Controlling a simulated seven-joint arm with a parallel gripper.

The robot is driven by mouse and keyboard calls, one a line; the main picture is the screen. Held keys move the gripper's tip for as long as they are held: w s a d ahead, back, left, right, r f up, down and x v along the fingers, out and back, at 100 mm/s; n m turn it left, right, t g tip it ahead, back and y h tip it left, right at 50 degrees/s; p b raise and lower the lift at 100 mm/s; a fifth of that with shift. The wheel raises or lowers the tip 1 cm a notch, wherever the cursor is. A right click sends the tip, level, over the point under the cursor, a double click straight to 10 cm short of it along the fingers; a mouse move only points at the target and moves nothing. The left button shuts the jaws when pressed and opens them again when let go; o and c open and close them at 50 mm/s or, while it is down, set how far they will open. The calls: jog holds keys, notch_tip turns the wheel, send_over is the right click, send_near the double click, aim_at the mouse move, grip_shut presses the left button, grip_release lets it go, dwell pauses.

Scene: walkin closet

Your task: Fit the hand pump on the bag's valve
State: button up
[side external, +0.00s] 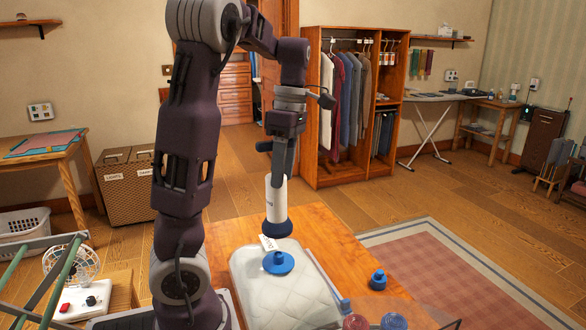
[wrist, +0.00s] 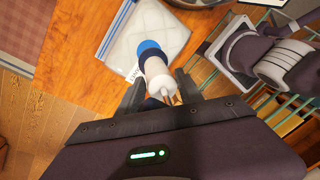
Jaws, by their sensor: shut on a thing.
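The hand pump (side external: 275,200) is a white cylinder with a dark blue flared foot. It hangs roughly upright in my gripper (side external: 280,172), which is shut on its upper part. In the wrist view the pump (wrist: 156,70) points away between the fingers (wrist: 161,92). The clear storage bag (side external: 270,300), with white quilted filling, lies on the wooden table. Its round blue valve (side external: 278,262) faces up just below the pump's foot, with a visible gap in the side view. In the wrist view the foot hides part of the valve (wrist: 147,45).
A small blue knobbed piece (side external: 378,280) stands on the table (side external: 335,238) right of the bag. Red and blue round items (side external: 394,321) are at the front edge. A blue slider (side external: 345,304) sits at the bag's right edge. Bare wood shows behind the bag.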

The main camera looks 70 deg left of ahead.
aim_at(283, 207)
jog(key=shift+f, duration=4.55)
jog(key=o, duration=1.3)
jog(key=r, duration=0.4)
jog(key=w+r, duration=0.1)
jog(key=r, duration=0.2)
jog(key=shift+w+a, duration=0.1)
jog(key=shift+a, duration=0.15)
